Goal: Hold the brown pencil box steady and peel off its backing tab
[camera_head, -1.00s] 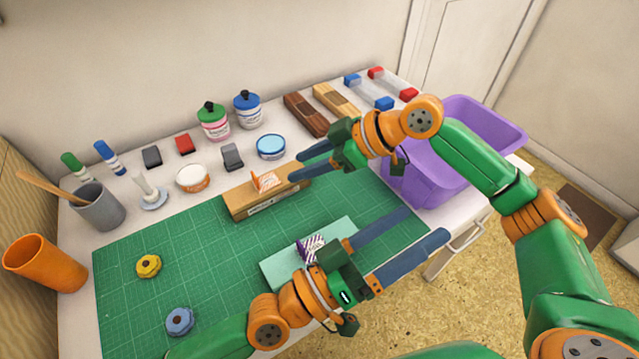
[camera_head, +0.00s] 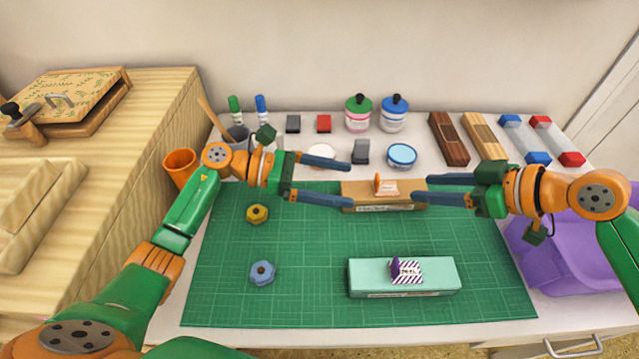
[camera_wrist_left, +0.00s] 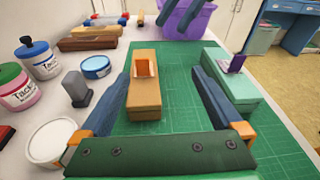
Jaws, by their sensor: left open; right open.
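The brown pencil box (camera_head: 408,198) lies at the back of the green mat, with an orange and white tab (camera_head: 386,187) standing up on its top. In the left wrist view the box (camera_wrist_left: 145,98) shows lengthwise between my finger lines, with the tab (camera_wrist_left: 143,67) on it. My left gripper (camera_head: 351,182) is open at the box's left end, its fingertips close to that end. My right gripper (camera_head: 421,189) is open at the box's right end, its fingertips near the end. I cannot tell whether any fingertip touches the box. Nothing is held.
A mint box (camera_head: 368,276) with a purple striped tab lies at the mat's front. Yellow (camera_head: 257,213) and blue (camera_head: 262,273) knobbed discs lie to the left. Pots, brown blocks and erasers line the back. A purple bin (camera_head: 560,250) stands right. The mat's middle is clear.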

